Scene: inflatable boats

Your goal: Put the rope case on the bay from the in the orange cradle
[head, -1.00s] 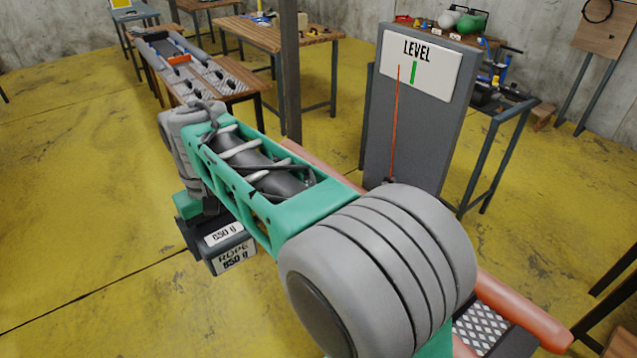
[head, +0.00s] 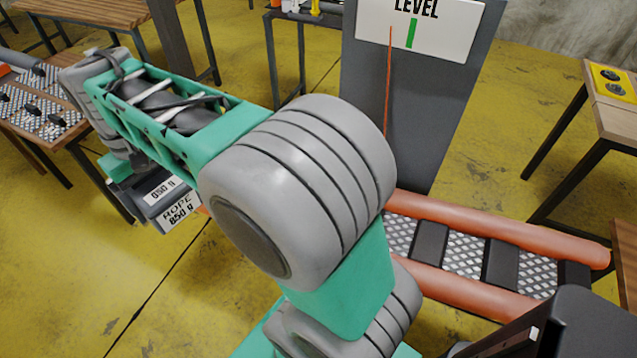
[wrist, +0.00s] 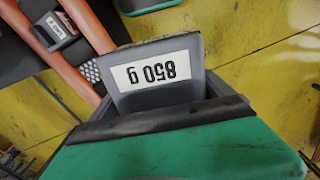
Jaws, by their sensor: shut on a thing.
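The rope case (head: 172,203) is a dark grey box with white labels reading ROPE and 850 g. It hangs off the floor below my gripper (head: 128,182), which is shut on it; the fingertips are mostly hidden. In the wrist view the case (wrist: 158,73) shows its 850 g label upside down. The orange cradle (head: 500,225) has two orange tubes with metal-plate bays (head: 465,250) split by dark bars. It lies at the right, apart from the case. In the wrist view, one orange tube (wrist: 62,50) is left of the case.
A grey LEVEL board (head: 420,110) stands behind the cradle, its red needle left of the green mark. Benches stand at left (head: 35,125) and right (head: 610,110).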

